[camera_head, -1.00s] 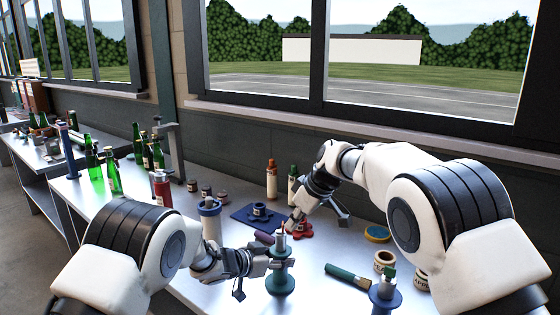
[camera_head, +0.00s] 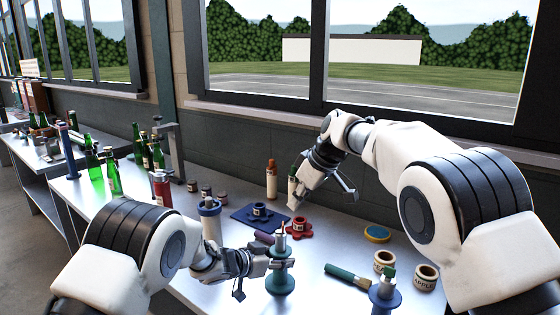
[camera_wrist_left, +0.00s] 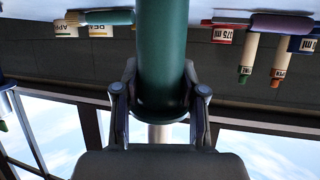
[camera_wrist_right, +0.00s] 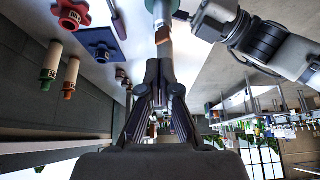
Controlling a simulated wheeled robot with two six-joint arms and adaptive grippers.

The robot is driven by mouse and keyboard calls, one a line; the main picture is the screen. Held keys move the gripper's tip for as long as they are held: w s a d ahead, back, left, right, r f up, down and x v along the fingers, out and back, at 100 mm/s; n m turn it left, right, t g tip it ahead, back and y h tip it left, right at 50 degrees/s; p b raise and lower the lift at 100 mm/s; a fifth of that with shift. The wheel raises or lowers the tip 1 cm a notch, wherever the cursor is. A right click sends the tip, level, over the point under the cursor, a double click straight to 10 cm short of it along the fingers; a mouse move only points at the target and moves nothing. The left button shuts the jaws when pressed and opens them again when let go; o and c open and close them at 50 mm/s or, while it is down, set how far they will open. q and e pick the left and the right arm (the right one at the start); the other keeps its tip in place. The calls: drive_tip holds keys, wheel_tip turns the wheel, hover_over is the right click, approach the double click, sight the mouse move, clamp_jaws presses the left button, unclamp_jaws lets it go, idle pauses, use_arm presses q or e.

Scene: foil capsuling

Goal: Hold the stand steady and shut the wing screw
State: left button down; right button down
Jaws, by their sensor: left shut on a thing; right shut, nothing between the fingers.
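The teal stand (camera_head: 280,282) stands upright on the table, with a narrow grey top ending in a copper-coloured tip (camera_head: 283,227). My left gripper (camera_head: 272,262) is shut around its column; the left wrist view shows the teal column (camera_wrist_left: 163,50) between the two fingers. My right gripper (camera_head: 294,204) is shut and empty, above and behind the stand, apart from it. The right wrist view shows its closed fingers (camera_wrist_right: 160,70) below the copper-coloured tip in the picture. I cannot clearly make out the wing screw on the stand.
A red knob-shaped piece (camera_head: 299,229) and a blue mat (camera_head: 250,220) lie behind the stand. A blue-and-white stand (camera_head: 210,222) is to the left. A green-handled tool (camera_head: 346,275), a blue stand (camera_head: 385,297) and label rolls (camera_head: 426,277) are to the right.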

sight(285, 232)
wheel_tip(285, 232, down, 6)
drive_tip(key=s+a, duration=0.1)
idle(0.5)
drive_tip(key=shift+s, duration=0.1)
drive_tip(key=shift+w+a, duration=0.25)
drive_tip(key=shift+w, duration=0.25)
idle(0.6)
drive_tip(key=shift+w+d, duration=0.4)
drive_tip(key=shift+w, duration=0.2)
drive_tip(key=shift+d, duration=0.1)
idle(0.5)
